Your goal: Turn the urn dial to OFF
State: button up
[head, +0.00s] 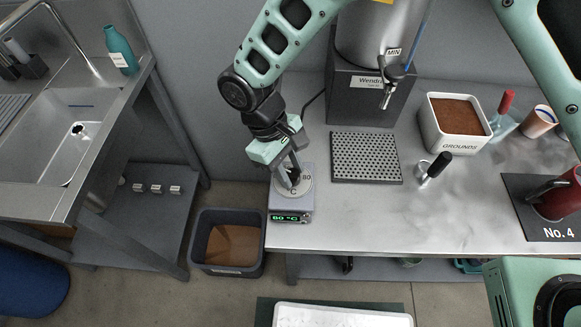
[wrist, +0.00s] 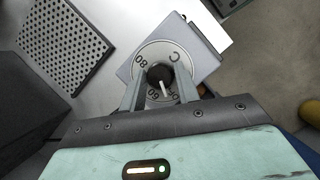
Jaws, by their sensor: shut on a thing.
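The urn dial's black knob (wrist: 158,74) sits on a round pale scale plate (wrist: 148,51) on a lavender control box (head: 291,200) at the table's left front corner. The plate carries marks such as 80, 60 and C; its lower part is partly hidden by my fingers. The box's green display (head: 289,218) appears to read 80 °C. My gripper (head: 292,180) reaches down from above and is shut on the knob, one finger on each side. The steel urn (head: 375,40) stands behind on a dark base.
A perforated drip tray (head: 366,158) lies right of the box. A white grounds bin (head: 455,130), a black-handled tool (head: 433,168) and a red mug (head: 560,197) stand farther right. A grey bin (head: 227,240) is on the floor left of the table. The table front is clear.

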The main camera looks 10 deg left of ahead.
jog(key=shift+s+n+h, duration=0.2)
jog(key=shift+n+h, duration=0.1)
jog(key=shift+n, duration=0.5)
jog(key=shift+t, duration=0.3)
jog(key=o, duration=1)
jog(key=shift+w+a+r, duration=0.1)
jog(key=shift+a+r, duration=0.15)
jog(key=shift+r, duration=0.15)
jog(key=b+v, duration=0.3)
jog(key=v, duration=1.3)
jog(key=shift+r, duration=0.35)
